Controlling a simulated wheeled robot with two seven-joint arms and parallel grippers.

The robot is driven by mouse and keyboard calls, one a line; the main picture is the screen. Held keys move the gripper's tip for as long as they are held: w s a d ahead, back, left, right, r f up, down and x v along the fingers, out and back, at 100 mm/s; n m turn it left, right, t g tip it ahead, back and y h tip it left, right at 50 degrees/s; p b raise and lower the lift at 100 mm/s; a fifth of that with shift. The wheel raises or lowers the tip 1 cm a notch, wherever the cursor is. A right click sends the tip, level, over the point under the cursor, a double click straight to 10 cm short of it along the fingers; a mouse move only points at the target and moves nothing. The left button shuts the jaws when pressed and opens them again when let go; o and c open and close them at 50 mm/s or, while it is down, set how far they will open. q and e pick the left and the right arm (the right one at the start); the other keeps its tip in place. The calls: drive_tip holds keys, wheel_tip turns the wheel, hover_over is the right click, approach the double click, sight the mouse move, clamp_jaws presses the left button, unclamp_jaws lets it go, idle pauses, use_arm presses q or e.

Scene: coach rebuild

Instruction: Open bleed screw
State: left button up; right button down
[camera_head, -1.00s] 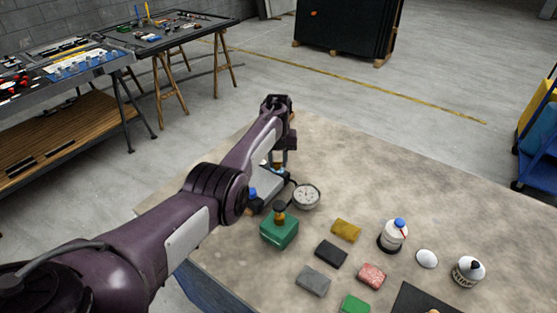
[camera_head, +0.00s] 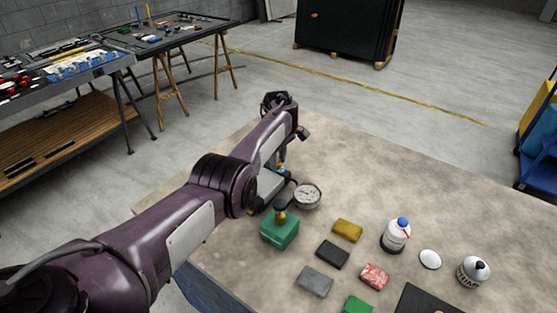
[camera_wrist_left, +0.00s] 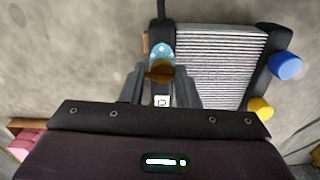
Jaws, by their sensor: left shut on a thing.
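A radiator with pale fins (camera_wrist_left: 215,60) and dark end tanks fills the upper middle of the left wrist view. A brass bleed screw (camera_wrist_left: 160,72) shows beside the fins, in front of a light blue part (camera_wrist_left: 158,50). My left gripper (camera_wrist_left: 160,80) has its two dark fingers on either side of the screw and is shut on it. In the head view my left arm reaches over the table's far left part. It hides most of the radiator (camera_head: 270,185) and the fingertips there. My right gripper is in neither view.
A round gauge (camera_head: 307,195) and a green can (camera_head: 280,230) stand close to the radiator. A blue cap (camera_wrist_left: 285,66) and a yellow cap (camera_wrist_left: 260,108) stick out from the radiator's side.

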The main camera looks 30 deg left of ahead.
use_arm(q)
drive_tip(key=shift+s+f+n, duration=0.15)
drive_tip(key=shift+f+n, duration=0.05)
drive_tip(key=shift+n, duration=0.4)
drive_tip(key=o, duration=0.6)
drive_tip(key=shift+o, duration=1.4)
drive_tip(key=shift+s+r, duration=0.1)
drive_tip(key=shift+r, duration=0.25)
wheel_tip(320, 180, up, 7)
drive_tip(key=shift+r, duration=0.2)
drive_tip(key=shift+a, duration=0.1)
